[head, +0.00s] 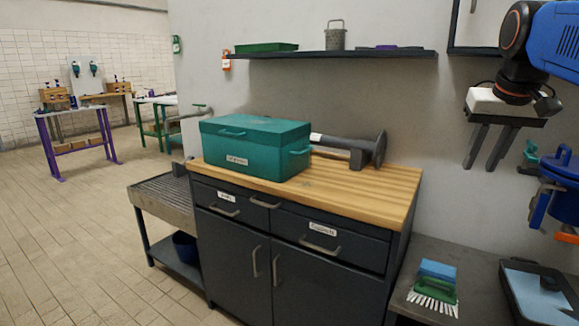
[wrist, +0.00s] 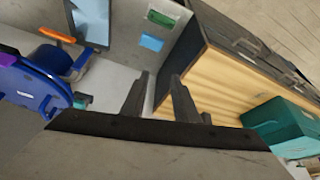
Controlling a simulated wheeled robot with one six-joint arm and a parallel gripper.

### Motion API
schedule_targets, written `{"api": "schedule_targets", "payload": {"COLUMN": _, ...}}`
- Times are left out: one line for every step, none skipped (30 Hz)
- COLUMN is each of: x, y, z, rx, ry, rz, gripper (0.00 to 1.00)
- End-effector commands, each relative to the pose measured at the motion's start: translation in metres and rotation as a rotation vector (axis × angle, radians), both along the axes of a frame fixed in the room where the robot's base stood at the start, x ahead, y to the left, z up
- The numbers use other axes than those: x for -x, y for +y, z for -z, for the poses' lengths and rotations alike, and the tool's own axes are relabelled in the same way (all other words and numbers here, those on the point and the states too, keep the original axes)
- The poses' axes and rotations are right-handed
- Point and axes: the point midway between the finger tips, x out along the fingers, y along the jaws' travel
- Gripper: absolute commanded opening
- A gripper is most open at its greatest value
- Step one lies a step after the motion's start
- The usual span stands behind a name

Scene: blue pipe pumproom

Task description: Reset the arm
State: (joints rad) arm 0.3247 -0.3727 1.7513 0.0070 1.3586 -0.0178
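My gripper (head: 487,148) hangs at the right of the head view, with its two dark fingers pointing down. It is in the air to the right of the wooden-topped cabinet, in front of the grey wall. The fingers are apart with nothing between them. In the wrist view my gripper (wrist: 154,98) also shows its two fingers spread and empty. The blue arm above it is mine and is partly cut off by the frame's edge.
A teal toolbox (head: 255,146) and a dark grey tool (head: 350,148) are on the wooden-topped cabinet (head: 390,190). A shelf (head: 335,54) runs along the wall. A green brush (head: 434,290), a blue block (head: 438,269) and a tray (head: 540,292) lie on the low right counter.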

Motion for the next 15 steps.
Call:
{"api": "schedule_targets", "payload": {"x": 0.012, "y": 0.016, "z": 0.021, "rx": 0.0, "ry": 0.0, "rz": -0.028, "gripper": 0.27}}
{"api": "schedule_targets", "payload": {"x": 0.018, "y": 0.024, "z": 0.033, "rx": 0.0, "ry": 0.0, "rz": -0.043, "gripper": 0.27}}
{"api": "schedule_targets", "payload": {"x": 0.027, "y": 0.034, "z": 0.05, "rx": 0.001, "ry": 0.0, "rz": -0.063, "gripper": 0.27}}
{"api": "schedule_targets", "payload": {"x": 0.033, "y": 0.041, "z": 0.062, "rx": 0.0, "ry": -0.001, "rz": -0.076, "gripper": 0.27}}
{"api": "schedule_targets", "payload": {"x": 0.04, "y": 0.048, "z": 0.075, "rx": 0.001, "ry": -0.001, "rz": -0.091, "gripper": 0.27}}
{"api": "schedule_targets", "payload": {"x": 0.049, "y": 0.057, "z": 0.092, "rx": 0.001, "ry": -0.001, "rz": -0.11, "gripper": 0.27}}
{"api": "schedule_targets", "payload": {"x": 0.056, "y": 0.064, "z": 0.105, "rx": 0.001, "ry": -0.003, "rz": -0.125, "gripper": 0.27}}
{"api": "schedule_targets", "payload": {"x": 0.064, "y": 0.07, "z": 0.119, "rx": 0.002, "ry": -0.003, "rz": -0.139, "gripper": 0.27}}
{"api": "schedule_targets", "payload": {"x": 0.074, "y": 0.079, "z": 0.137, "rx": 0.002, "ry": -0.004, "rz": -0.159, "gripper": 0.27}}
{"api": "schedule_targets", "payload": {"x": 0.082, "y": 0.084, "z": 0.151, "rx": 0.002, "ry": -0.004, "rz": -0.173, "gripper": 0.27}}
{"api": "schedule_targets", "payload": {"x": 0.089, "y": 0.09, "z": 0.165, "rx": 0.002, "ry": -0.003, "rz": -0.188, "gripper": 0.27}}
{"api": "schedule_targets", "payload": {"x": 0.1, "y": 0.097, "z": 0.183, "rx": 0.003, "ry": -0.005, "rz": -0.205, "gripper": 0.27}}
{"api": "schedule_targets", "payload": {"x": 0.107, "y": 0.101, "z": 0.196, "rx": 0.003, "ry": -0.007, "rz": -0.22, "gripper": 0.27}}
{"api": "schedule_targets", "payload": {"x": 0.115, "y": 0.105, "z": 0.209, "rx": 0.002, "ry": -0.006, "rz": -0.232, "gripper": 0.27}}
{"api": "schedule_targets", "payload": {"x": 0.124, "y": 0.11, "z": 0.226, "rx": 0.003, "ry": -0.007, "rz": -0.248, "gripper": 0.27}}
